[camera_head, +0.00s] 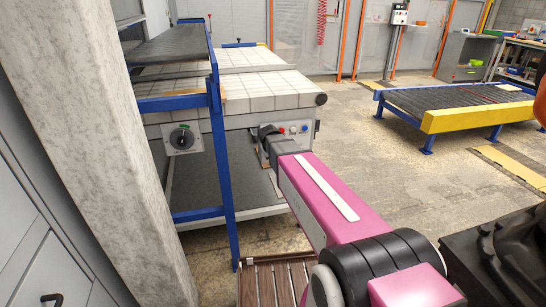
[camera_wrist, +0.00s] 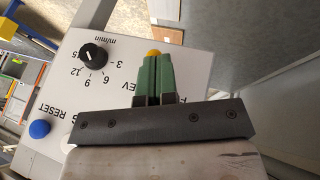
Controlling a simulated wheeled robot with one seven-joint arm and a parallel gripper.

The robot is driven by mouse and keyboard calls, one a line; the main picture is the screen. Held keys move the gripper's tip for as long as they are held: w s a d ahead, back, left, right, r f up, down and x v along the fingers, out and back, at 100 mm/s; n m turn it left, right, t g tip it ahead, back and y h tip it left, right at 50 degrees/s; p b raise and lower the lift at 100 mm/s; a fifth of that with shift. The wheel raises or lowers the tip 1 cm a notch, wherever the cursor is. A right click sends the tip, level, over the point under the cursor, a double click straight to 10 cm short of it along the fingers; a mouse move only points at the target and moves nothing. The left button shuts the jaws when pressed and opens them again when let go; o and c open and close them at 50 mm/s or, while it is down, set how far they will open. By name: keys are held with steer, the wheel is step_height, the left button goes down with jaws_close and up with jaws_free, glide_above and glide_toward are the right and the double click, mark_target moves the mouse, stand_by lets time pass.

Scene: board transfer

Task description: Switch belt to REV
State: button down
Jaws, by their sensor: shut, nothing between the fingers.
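The white control panel (camera_wrist: 205,62) fills much of the wrist view, seen upside down. It carries a black speed knob (camera_wrist: 93,57) marked m/min with numbers and a blue button (camera_wrist: 40,129) by the word RESET. My gripper (camera_wrist: 154,72) has its green fingers together and empty over the panel. They partly hide a label whose visible letters read "EV", and the control at that label is hidden. A round yellow part (camera_wrist: 154,53) shows just past the fingertips; I cannot tell whether they touch. In the head view the panel (camera_head: 296,137) is on the conveyor's side, partly behind my arm.
A tiled white conveyor (camera_head: 230,95) stands behind the panel. A second grey box with a black rotary switch (camera_head: 182,138) hangs at its left. A blue frame post (camera_head: 224,180) and a pale pillar (camera_head: 95,130) stand left of my arm. Floor (camera_head: 400,150) is open to the right.

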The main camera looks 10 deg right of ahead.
steer(key=shift+d, duration=0.45)
steer(key=shift+a, duration=0.1)
steer(key=shift+w+a, duration=0.5)
steer(key=shift+a, duration=0.05)
steer(key=shift+s+r, duration=0.1)
steer(key=d+v, duration=0.1)
steer(key=v, duration=0.8)
steer(key=shift+s+r, duration=0.3)
steer(key=shift+r, duration=0.1)
steer(key=shift+s+f, duration=0.1)
